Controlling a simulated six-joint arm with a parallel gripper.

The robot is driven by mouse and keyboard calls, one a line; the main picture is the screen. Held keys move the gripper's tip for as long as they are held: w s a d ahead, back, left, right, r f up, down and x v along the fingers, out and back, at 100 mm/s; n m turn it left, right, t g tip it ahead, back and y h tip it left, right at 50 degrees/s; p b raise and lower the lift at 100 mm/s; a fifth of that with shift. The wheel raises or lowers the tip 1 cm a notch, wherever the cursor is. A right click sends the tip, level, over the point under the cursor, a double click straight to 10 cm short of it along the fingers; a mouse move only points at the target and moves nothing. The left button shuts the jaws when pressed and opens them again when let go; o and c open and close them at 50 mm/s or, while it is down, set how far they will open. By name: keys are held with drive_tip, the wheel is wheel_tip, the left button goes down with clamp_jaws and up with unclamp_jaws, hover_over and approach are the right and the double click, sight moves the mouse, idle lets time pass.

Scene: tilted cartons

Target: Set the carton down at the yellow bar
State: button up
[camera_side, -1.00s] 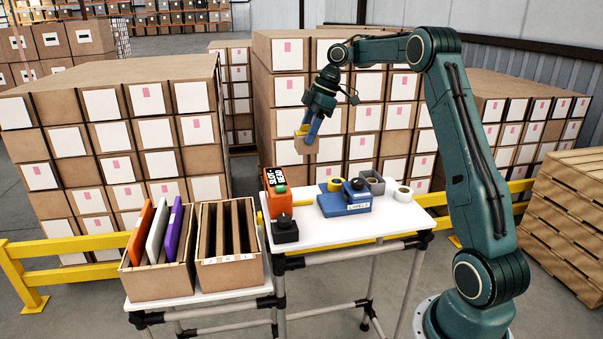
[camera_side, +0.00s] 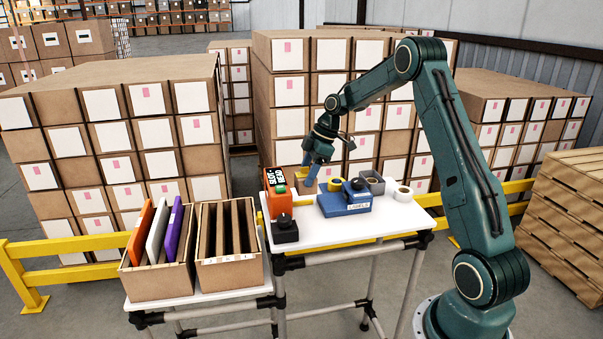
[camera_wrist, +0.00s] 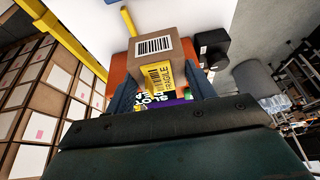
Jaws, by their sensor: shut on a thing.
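My gripper (camera_side: 302,182) is above the back left of the white table. It is shut on a small brown carton (camera_wrist: 172,50), with one blue finger on each side. In the wrist view the carton shows a white barcode label and a yellow FRAGILE label (camera_wrist: 158,77), and looks slightly turned between the fingers. In the side view the fingers hide much of it. The yellow bar (camera_wrist: 128,20) lies on the table, beyond the carton in the wrist view; it also shows in the side view (camera_side: 303,203). The carton appears above the table, apart from the bar.
An orange box (camera_side: 281,205) and a black device (camera_side: 285,231) stand at the table's left. A yellow rail (camera_side: 60,246) runs behind.

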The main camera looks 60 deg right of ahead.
drive_tip(key=shift+f, duration=1.6)
drive_tip(key=shift+f, duration=2.1)
drive_tip(key=shift+f, duration=0.15)
drive_tip(key=o, duration=0.9)
drive_tip(key=shift+o, duration=0.2)
drive_tip(key=v, duration=1.2)
